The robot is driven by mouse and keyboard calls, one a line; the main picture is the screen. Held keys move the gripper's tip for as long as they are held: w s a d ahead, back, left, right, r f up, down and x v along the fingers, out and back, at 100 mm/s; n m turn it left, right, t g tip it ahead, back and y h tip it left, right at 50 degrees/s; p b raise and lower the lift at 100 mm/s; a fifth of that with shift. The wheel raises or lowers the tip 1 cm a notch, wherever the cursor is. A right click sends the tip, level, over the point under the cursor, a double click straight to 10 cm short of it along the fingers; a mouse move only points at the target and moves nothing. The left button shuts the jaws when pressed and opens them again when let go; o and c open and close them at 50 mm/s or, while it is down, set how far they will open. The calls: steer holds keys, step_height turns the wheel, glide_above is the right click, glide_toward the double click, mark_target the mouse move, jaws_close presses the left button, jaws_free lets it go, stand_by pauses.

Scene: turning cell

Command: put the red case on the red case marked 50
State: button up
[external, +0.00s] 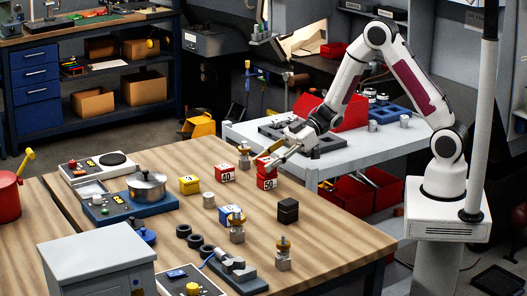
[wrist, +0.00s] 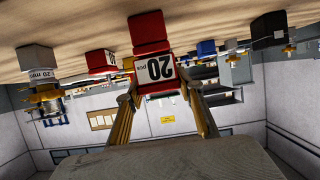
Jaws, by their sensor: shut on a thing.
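My gripper (external: 271,162) is shut on a red case (external: 262,162), whose white label reads 20 upside down in the wrist view (wrist: 162,70). In the external view the held case is right over the red case marked 50 (external: 267,182), which stands on the wooden table. The two look very close, and I cannot tell whether they touch. My fingers (wrist: 160,92) grip the held case from both sides in the wrist view. The 50 label does not show in that view.
A red case marked 40 (external: 227,173) stands to the left, with a yellow case (external: 189,184) beyond it. A brass-topped metal fitting (external: 244,155) is close behind. A blue case (external: 228,214) and a black case (external: 288,210) stand nearer the front.

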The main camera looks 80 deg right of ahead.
steer(key=o, duration=1.2)
steer(key=shift+f, duration=0.1)
steer(key=shift+r, duration=0.2)
steer(key=shift+v, duration=6)
steer(key=shift+f, duration=0.1)
